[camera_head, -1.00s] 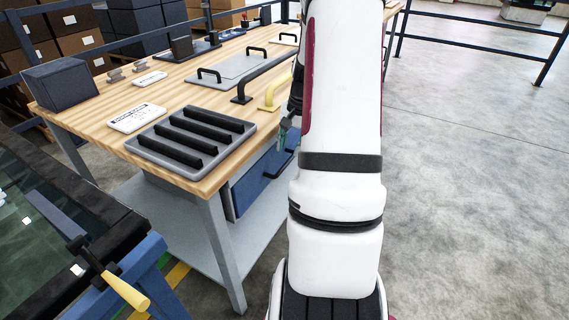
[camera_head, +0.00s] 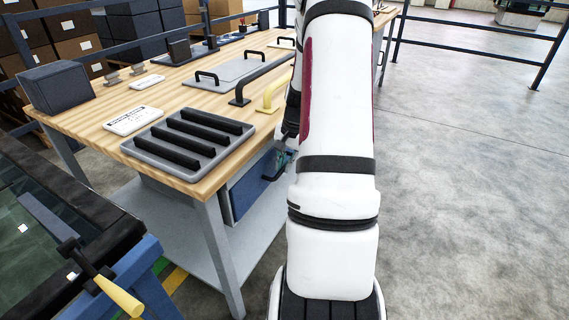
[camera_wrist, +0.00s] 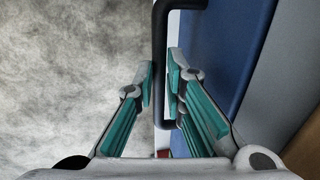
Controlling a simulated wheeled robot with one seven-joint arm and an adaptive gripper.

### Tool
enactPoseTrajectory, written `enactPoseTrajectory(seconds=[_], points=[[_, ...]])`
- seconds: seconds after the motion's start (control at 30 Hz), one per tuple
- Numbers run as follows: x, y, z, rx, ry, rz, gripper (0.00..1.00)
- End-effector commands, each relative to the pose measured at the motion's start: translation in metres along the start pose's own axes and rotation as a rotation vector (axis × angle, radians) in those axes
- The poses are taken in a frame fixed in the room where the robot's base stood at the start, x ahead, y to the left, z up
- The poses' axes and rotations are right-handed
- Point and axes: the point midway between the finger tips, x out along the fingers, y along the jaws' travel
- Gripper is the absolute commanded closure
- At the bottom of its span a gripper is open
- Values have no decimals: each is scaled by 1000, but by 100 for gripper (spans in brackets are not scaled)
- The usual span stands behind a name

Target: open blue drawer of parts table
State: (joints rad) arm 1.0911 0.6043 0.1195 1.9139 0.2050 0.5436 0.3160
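The blue drawer (camera_head: 252,186) sits under the wooden top of the parts table (camera_head: 182,184), and its front is partly hidden by my arm. In the wrist view the blue drawer front (camera_wrist: 228,50) fills the right side. Its dark bar handle (camera_wrist: 160,60) runs up the picture between the two teal fingers of my gripper (camera_wrist: 160,88). The fingers are apart, one on each side of the handle, with the right finger between handle and drawer front. The right finger looks very near the handle; I cannot tell whether it touches. The drawer looks shut.
A blue-framed trolley with glass (camera_head: 60,235) stands at left. Open concrete floor (camera_head: 465,190) lies to the right.

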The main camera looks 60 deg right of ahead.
Motion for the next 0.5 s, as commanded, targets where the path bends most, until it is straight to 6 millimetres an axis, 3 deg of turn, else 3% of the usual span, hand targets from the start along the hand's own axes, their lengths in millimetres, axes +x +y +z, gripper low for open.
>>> enactPoseTrajectory(seconds=[0.27,0.5], points=[[-1,2,0,1,0,0,100],[-6,28,0,5,1,1,100]])
